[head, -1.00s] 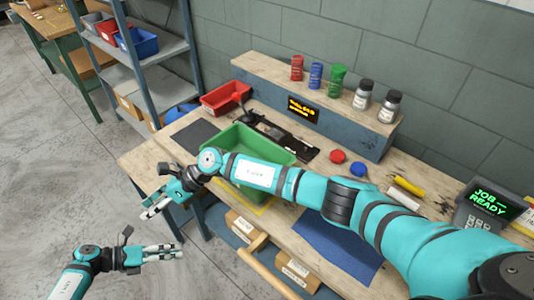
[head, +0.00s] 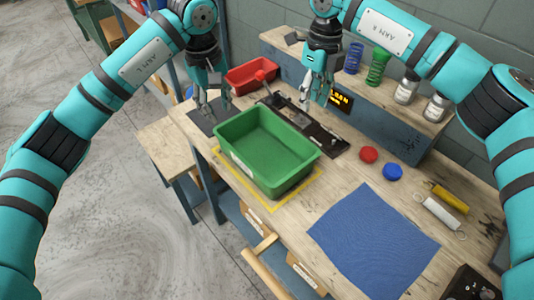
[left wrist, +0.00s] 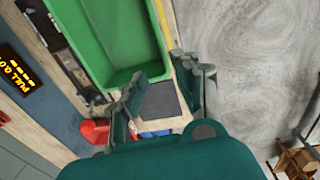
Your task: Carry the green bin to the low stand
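The green bin (head: 262,165) stands upright and looks empty on the workbench, inside a yellow outline (head: 300,196). A lower wooden-topped stand (head: 165,150) is left of the bench, with a clear top. My left gripper (head: 215,103) is open above the bench, just beyond the bin's far left end. In the left wrist view the bin (left wrist: 120,45) lies ahead of the spread fingers (left wrist: 158,92), with nothing between them. My right gripper (head: 314,94) hangs beyond the bin's far right corner, its fingers apart and empty. Neither gripper appears to touch the bin.
A red bin (head: 250,76) and dark tool bar (head: 310,125) lie behind the green bin. Red (head: 369,154) and blue caps (head: 393,172), a blue mat (head: 372,240) and yellow cylinder (head: 450,198) lie to the right. A raised shelf (head: 400,120) holds springs and jars.

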